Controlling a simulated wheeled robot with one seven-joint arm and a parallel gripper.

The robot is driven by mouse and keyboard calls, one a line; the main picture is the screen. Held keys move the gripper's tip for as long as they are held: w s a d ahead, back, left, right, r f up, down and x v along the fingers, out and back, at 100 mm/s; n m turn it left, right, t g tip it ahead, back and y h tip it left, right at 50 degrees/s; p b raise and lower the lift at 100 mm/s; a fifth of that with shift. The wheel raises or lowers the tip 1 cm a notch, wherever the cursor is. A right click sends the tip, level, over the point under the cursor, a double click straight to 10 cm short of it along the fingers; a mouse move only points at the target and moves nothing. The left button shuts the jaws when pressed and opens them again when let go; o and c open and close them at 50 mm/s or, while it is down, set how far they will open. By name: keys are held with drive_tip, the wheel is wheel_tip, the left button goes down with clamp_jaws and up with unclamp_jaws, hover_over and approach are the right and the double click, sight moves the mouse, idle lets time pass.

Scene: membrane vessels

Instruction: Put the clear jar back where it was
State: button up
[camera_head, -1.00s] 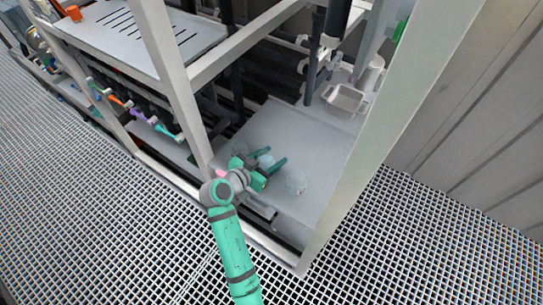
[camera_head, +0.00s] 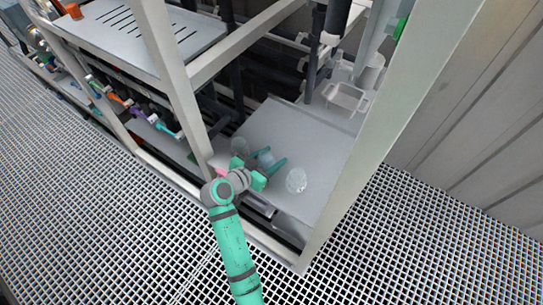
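Three clear jars are on the grey shelf plate inside the frame. One clear jar (camera_head: 265,158) is between the two green fingers of my gripper (camera_head: 261,161). A second clear jar (camera_head: 240,146) stands to the left, just beyond the left finger. A third clear jar (camera_head: 296,181) stands to the right, apart from the right finger. My gripper's fingers are spread apart and reach low over the plate from its front edge. Whether either finger touches the middle jar is too small to tell. The picture does not mark which jar the task means.
The grey plate (camera_head: 318,140) has free room behind and to the right of the jars. A pale open tray (camera_head: 346,97) sits at the back right. A light upright post (camera_head: 178,90) stands left of my gripper, and a wide one (camera_head: 385,125) stands right.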

sight(270, 153)
drive_tip(key=o, duration=0.4)
drive_tip(key=shift+o, duration=0.2)
drive_tip(key=shift+r, duration=0.1)
drive_tip(key=shift+r, duration=0.35)
wheel_tip(270, 153, up, 3)
drive_tip(key=shift+f, duration=0.2)
drive_tip(key=s+r, duration=0.4)
drive_tip(key=r, duration=0.1)
drive_tip(key=shift+s+a+r, duration=0.2)
drive_tip(key=shift+s+a, duration=0.05)
drive_tip(key=shift+s, duration=0.1)
drive_tip(key=s+r, duration=0.4)
drive_tip(key=s, duration=0.5)
drive_tip(key=shift+s, duration=0.2)
drive_tip(key=shift+w, duration=0.1)
